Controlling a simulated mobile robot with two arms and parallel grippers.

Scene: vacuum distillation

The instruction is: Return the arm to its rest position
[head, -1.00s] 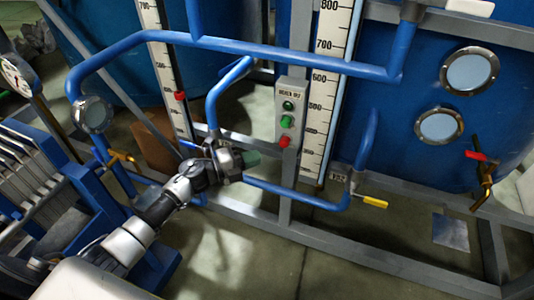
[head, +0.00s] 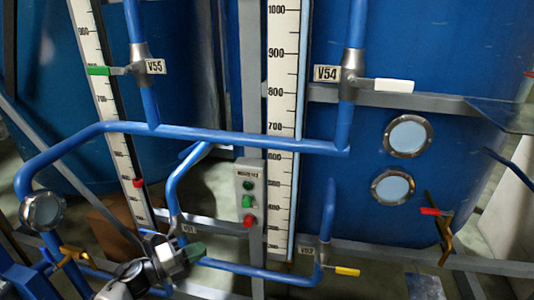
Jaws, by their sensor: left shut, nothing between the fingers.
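My left arm (head: 128,282) comes in at the bottom left of the head view. Its gripper (head: 178,254) is shut with nothing held. My right gripper is not in view.
Blue pipes (head: 230,137) cross in front of blue tanks (head: 450,60). A button box (head: 249,195), two scales and valves V55 (head: 140,68), V54 (head: 352,80) and V52 (head: 325,256) are around. A red-handled valve (head: 436,211) is at right.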

